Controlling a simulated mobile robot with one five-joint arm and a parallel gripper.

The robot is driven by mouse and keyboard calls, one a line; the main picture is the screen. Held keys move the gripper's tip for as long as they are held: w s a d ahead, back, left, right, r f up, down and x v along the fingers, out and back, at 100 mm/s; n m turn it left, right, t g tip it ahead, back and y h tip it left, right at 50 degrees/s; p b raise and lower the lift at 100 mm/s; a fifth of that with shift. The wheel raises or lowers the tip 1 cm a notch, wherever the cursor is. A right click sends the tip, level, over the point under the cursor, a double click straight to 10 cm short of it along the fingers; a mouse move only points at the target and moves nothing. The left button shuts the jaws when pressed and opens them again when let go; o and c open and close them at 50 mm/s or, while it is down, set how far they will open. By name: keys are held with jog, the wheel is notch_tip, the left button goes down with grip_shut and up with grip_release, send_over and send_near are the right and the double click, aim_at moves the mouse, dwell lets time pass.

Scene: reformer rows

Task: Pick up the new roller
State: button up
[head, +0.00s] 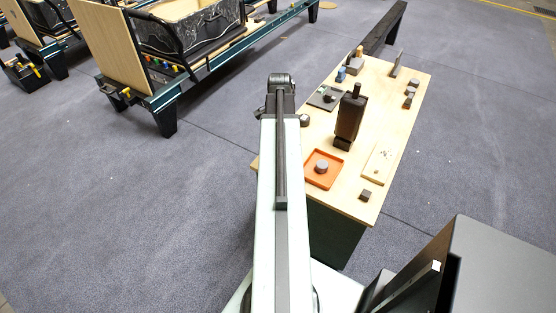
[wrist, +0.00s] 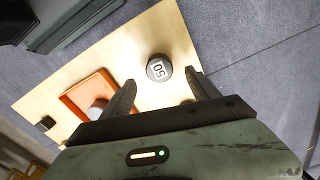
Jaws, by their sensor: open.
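A grey round roller-like piece (head: 321,167) sits in an orange tray (head: 308,183) on the wooden table; it also shows in the wrist view (wrist: 97,107), partly hidden by my gripper. A dark round piece with a pale "50" label on top (wrist: 159,69) stands on the table right of the tray in the wrist view. I cannot tell which of these is the new roller. My gripper (wrist: 161,79) is open and empty; the "50" piece appears between its fingertips, apparently beyond them. In the head view my arm hides the gripper.
The table (head: 330,203) also holds a tall dark object (head: 350,118), a small dark block (head: 365,195), a pale board (head: 380,163) and several small parts toward the back. A reformer (head: 165,90) stands at the left. Open floor lies between it and the table.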

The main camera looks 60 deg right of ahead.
notch_tip(320, 180, down, 6)
jog(key=b, duration=0.5)
jog(key=shift+f, duration=0.2)
jog(key=shift+r, duration=0.25)
jog(key=c, duration=1.5)
jog(key=shift+o, duration=0.2)
notch_tip(320, 180, up, 10)
jog(key=p, duration=1)
